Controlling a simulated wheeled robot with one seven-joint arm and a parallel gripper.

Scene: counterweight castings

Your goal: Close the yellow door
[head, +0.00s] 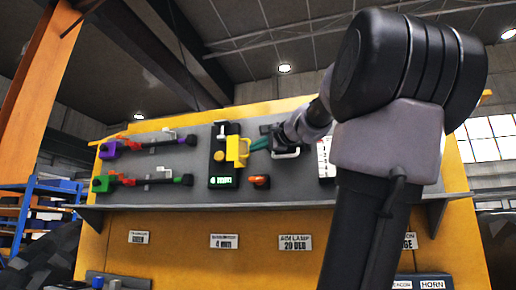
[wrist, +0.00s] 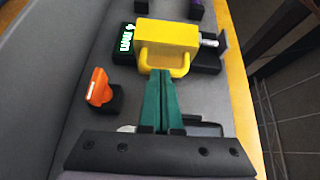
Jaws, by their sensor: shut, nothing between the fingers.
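The yellow door (head: 237,148) is a small yellow piece with a loop handle, on a black unit (head: 223,172) on the grey panel. In the wrist view the yellow door (wrist: 168,40) is straight ahead, its handle (wrist: 160,67) facing me. My gripper (head: 262,144) has green fingers and is to the right of the door. The fingers are shut and empty, and their tips (wrist: 160,77) are at the handle. I cannot tell whether they touch it. The door covers part of the black unit, and its hinge is not clear.
A lit green display (wrist: 127,38) is on the black unit beside the door. An orange switch (wrist: 98,87) sits close to the fingers. Purple (head: 108,149) and green (head: 104,183) levers lie further left. The grey panel (head: 300,190) around them is mostly bare.

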